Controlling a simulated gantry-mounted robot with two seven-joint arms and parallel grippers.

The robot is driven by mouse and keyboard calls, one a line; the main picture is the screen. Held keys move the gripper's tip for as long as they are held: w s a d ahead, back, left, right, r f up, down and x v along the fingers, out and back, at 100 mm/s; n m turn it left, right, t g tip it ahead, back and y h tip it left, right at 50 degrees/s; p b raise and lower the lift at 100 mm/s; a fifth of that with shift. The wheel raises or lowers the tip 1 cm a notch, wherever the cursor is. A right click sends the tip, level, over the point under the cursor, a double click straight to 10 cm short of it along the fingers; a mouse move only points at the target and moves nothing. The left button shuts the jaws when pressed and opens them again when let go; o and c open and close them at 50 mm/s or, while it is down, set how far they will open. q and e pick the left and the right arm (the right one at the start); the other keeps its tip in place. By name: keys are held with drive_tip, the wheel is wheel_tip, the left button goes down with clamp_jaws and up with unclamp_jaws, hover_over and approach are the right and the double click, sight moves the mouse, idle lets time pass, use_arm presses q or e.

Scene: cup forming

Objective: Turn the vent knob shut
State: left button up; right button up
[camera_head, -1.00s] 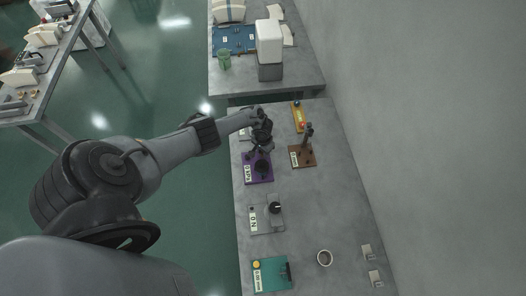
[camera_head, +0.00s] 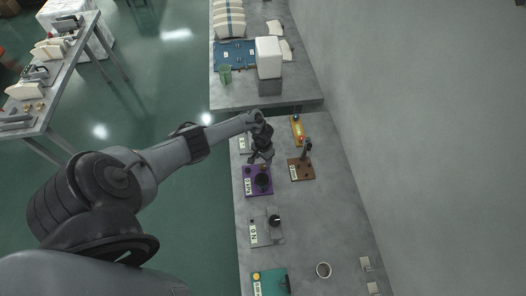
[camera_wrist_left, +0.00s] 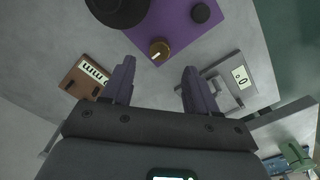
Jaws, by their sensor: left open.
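The purple panel (camera_head: 249,191) lies on the grey bench, with a large round black part (camera_head: 262,180) on it. In the left wrist view the panel (camera_wrist_left: 182,30) also carries a small brass knob (camera_wrist_left: 159,48) near its corner and a small dark knob (camera_wrist_left: 200,13). I cannot tell from the pictures which knob is the vent knob. My left gripper (camera_head: 263,159) is over the panel's far edge. In the wrist view its fingers (camera_wrist_left: 158,78) are apart and empty, with the brass knob just beyond the gap between them. My right gripper is not in view.
A brown panel (camera_head: 301,176) with an upright dark part stands right of the purple one, and a yellow unit (camera_head: 297,131) lies behind it.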

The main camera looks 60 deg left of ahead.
sight(263, 166)
use_arm(q)
wheel_tip(263, 166, up, 5)
drive_tip(key=shift+f+p, duration=0.2)
drive_tip(key=shift+p, duration=0.3)
drive_tip(key=shift+d, duration=0.1)
